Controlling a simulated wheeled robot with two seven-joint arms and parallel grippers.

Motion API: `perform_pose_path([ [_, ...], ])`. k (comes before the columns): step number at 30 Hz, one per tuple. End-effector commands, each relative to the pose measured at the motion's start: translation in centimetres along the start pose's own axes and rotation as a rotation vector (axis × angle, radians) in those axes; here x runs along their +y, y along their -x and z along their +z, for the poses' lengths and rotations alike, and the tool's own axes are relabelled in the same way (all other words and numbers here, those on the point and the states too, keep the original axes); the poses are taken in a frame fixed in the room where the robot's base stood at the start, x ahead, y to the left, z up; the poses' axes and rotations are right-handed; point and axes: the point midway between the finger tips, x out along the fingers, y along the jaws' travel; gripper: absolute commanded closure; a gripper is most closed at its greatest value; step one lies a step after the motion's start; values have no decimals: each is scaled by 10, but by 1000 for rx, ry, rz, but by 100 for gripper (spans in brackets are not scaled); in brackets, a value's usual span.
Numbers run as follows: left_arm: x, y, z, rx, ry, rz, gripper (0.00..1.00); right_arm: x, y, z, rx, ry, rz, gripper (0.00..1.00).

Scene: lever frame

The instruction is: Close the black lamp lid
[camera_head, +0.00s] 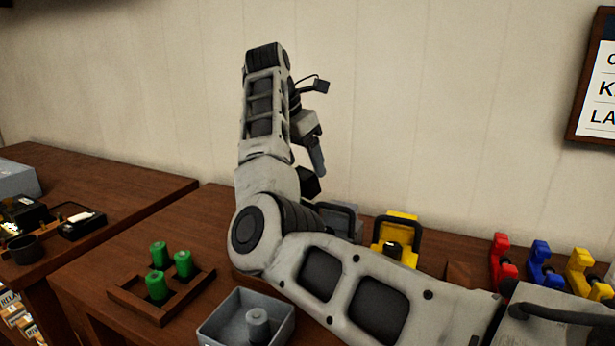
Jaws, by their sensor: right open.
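My right arm reaches in from the lower right, bends at the elbow and rises in front of the wall. My right gripper (317,158) points down beyond the forearm, above the back of the table. It is open, and only part of its fingers shows. A small black block (308,182) shows just below it beside my arm; I cannot tell whether it is the black lamp lid. My arm hides much of the area around it. I cannot tell whether gripper and block touch. My left gripper is not in view.
A dark grey unit (343,217) and a yellow unit (401,221) with a black handle stand behind my arm. Red (502,260), blue (541,265) and yellow levers stand at right. A wooden tray (145,308) with green cylinders and a grey bin (222,322) sit in front.

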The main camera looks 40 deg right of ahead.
Motion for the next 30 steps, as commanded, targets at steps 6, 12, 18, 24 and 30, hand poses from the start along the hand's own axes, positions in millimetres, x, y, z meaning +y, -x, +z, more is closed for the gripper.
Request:
perform_pose_path([
  [6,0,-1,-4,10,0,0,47,0,-33,1,-2,-1,-2,29],
  [12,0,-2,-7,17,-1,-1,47,0,-43,1,-1,-2,1,29],
  [18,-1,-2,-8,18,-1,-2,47,0,-44,1,-1,-2,1,29],
  [24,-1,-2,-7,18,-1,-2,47,0,-44,0,-1,-2,0,71],
  [30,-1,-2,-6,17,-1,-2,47,0,-44,0,-4,-1,0,74],
])
